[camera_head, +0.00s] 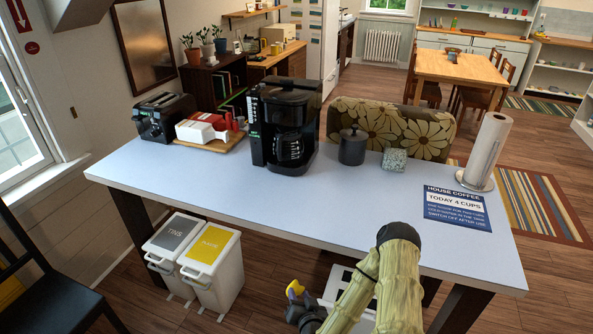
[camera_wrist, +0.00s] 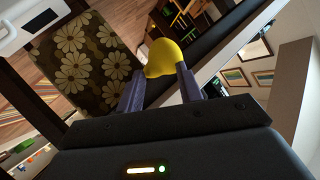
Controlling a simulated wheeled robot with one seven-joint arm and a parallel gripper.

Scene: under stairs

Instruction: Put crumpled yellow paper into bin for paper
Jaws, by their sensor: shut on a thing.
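The crumpled yellow paper (camera_wrist: 163,57) is between my gripper's fingertips (camera_wrist: 160,75) in the wrist view; the fingers are shut on it. In the head view the paper (camera_head: 294,287) shows small beside my gripper (camera_head: 302,298), low in front of the table and right of the bins. A white bin with a grey lid labelled TINS (camera_head: 174,236) and a white bin with a yellow lid (camera_head: 209,246) stand on the floor. The yellow lid's lettering is hard to read. Another white bin (camera_head: 336,284) is mostly hidden behind my arm; its label cannot be read.
The pale table (camera_head: 330,213) carries a toaster (camera_head: 160,116), a coffee maker (camera_head: 285,125), a dark canister (camera_head: 352,148) and a paper towel roll (camera_head: 487,150). Its front edge is close above my gripper. A dark chair (camera_head: 45,290) stands at the left.

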